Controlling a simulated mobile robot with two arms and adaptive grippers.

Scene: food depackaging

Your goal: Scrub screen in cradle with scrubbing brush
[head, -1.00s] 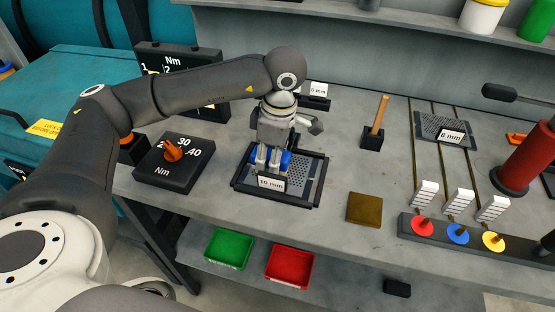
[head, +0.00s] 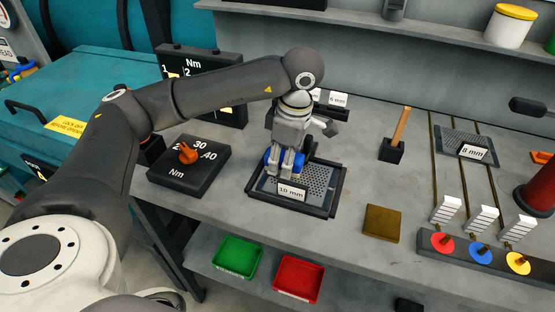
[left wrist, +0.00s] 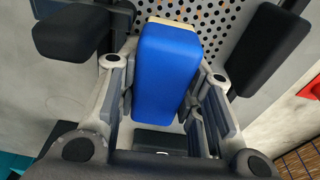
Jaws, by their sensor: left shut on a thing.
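My left gripper (head: 283,165) is over the left part of the cradle (head: 339,190), fingers pointing down. It is shut on the scrubbing brush, whose blue body (head: 268,160) shows beside the fingers. The blue brush body also shows large in the left wrist view (left wrist: 168,70), with a thin tan edge at its far end. The perforated grey screen (head: 319,178) lies in the black cradle, with a "10 mm" label (head: 291,193) at its front. The gripper hides part of the screen. I cannot tell whether the brush touches it. My right gripper is out of view.
A torque dial box (head: 190,170) stands left of the cradle. A wooden-handled tool in a black block (head: 391,151) and a brown pad (head: 382,223) are to the right. An "8 mm" screen (head: 458,141) lies farther right. Green (head: 238,257) and red (head: 298,278) trays sit below.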

